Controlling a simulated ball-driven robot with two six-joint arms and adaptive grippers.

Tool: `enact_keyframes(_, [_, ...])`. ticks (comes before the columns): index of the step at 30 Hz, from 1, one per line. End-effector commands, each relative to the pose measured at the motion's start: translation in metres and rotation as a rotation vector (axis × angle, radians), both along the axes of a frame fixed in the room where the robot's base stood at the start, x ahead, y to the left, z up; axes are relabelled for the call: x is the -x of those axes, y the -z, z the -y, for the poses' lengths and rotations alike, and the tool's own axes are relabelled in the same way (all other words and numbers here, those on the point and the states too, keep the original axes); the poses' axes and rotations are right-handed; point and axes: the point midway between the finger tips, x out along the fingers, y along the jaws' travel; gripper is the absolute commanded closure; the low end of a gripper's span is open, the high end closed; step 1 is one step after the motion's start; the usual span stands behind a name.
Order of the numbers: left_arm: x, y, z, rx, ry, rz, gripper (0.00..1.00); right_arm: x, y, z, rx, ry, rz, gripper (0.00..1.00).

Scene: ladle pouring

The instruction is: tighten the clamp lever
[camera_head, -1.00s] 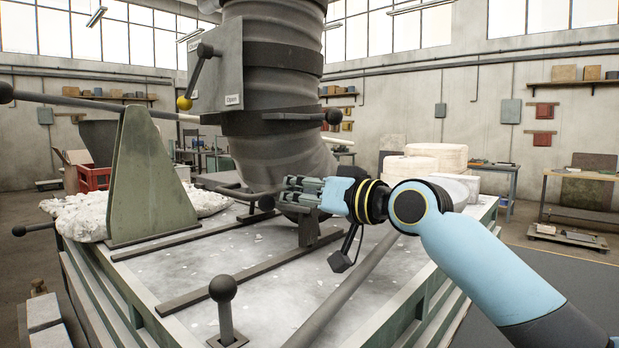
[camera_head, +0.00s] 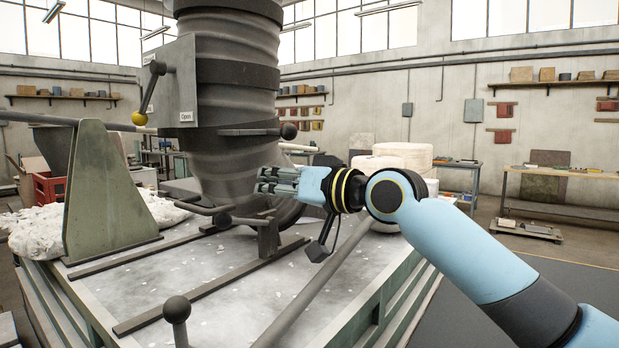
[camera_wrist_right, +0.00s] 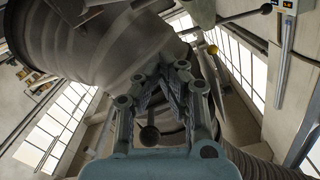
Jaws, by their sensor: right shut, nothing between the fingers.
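A dark lever with a black ball end (camera_head: 289,130) sticks out to the right from the band around the big ribbed duct (camera_head: 232,100). A second lever with a dark ball (camera_head: 221,220) lies low by the duct's lower end. I cannot tell for sure which one is the clamp lever. My right gripper (camera_head: 262,181) is shut and empty, in front of the duct's lower bend and below the upper lever. In the right wrist view its fingers (camera_wrist_right: 170,72) point at the duct, and a dark ball (camera_wrist_right: 149,136) shows between the finger links. My left gripper is not in view.
A box marked Open (camera_head: 186,85) carries a lever with a yellow ball (camera_head: 139,118). A ball-topped post (camera_head: 176,309) stands at the front of the bench (camera_head: 235,290). A green bracket (camera_head: 105,195) stands left. A long bar (camera_head: 310,285) crosses the right side.

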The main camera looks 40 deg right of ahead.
Motion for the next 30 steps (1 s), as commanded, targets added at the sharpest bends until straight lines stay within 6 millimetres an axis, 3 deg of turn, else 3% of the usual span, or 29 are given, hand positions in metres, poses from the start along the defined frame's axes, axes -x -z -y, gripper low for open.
enact_keyframes(1, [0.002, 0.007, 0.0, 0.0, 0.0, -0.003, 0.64, 0.012, 0.009, 0.005, 0.011, 0.0, -0.007, 1.0])
enact_keyframes(6, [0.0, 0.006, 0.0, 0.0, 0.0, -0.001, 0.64, 0.043, 0.006, 0.016, 0.009, 0.001, -0.008, 1.0])
enact_keyframes(12, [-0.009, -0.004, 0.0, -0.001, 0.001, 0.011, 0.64, 0.065, 0.002, 0.024, 0.005, 0.005, -0.007, 1.0])
enact_keyframes(30, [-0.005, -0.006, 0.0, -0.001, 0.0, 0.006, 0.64, 0.074, 0.004, 0.026, 0.01, 0.002, -0.009, 1.0])
